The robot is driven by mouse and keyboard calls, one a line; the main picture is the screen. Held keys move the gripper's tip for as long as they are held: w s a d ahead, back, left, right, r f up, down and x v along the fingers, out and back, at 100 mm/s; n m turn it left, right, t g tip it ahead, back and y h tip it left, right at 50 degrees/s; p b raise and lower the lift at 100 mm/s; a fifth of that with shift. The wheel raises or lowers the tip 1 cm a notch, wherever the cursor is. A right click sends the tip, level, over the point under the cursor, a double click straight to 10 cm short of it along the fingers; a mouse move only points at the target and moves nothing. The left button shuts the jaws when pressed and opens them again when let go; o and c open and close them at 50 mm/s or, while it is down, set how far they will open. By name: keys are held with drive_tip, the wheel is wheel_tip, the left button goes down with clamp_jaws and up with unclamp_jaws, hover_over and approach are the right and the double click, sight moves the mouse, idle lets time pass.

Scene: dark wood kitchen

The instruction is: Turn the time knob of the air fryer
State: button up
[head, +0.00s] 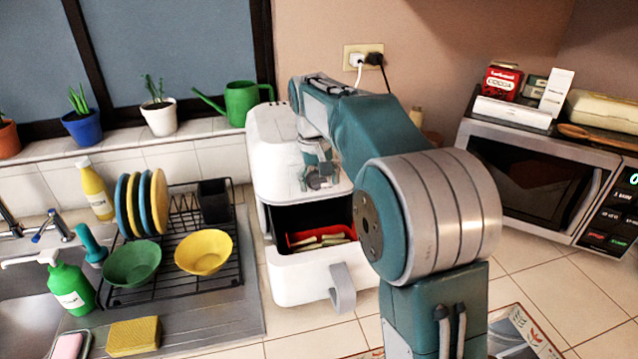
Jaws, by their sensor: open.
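The white air fryer (275,150) stands on the counter in the middle of the head view. Its drawer (312,278) is pulled out, with the grey handle (343,288) facing forward. A red tray (300,238) with several pale sticks of food shows inside. My arm reaches over from the right, and my gripper (319,178) is open at the fryer's sloped upper front. It is small in view and I cannot tell whether it touches the fryer. I cannot make out the time knob; the gripper and arm cover part of that panel.
A black dish rack (180,265) with plates and bowls stands left of the fryer. A microwave (535,180) stands at the right, with boxes on top. A green watering can (242,102) sits on the sill behind.

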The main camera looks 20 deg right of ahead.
drive_tip(key=shift+d+f, duration=0.15)
drive_tip(key=shift+f, duration=0.15)
clamp_jaws()
drive_tip(key=shift+f+y, duration=0.1)
drive_tip(key=shift+y, duration=0.6)
unclamp_jaws()
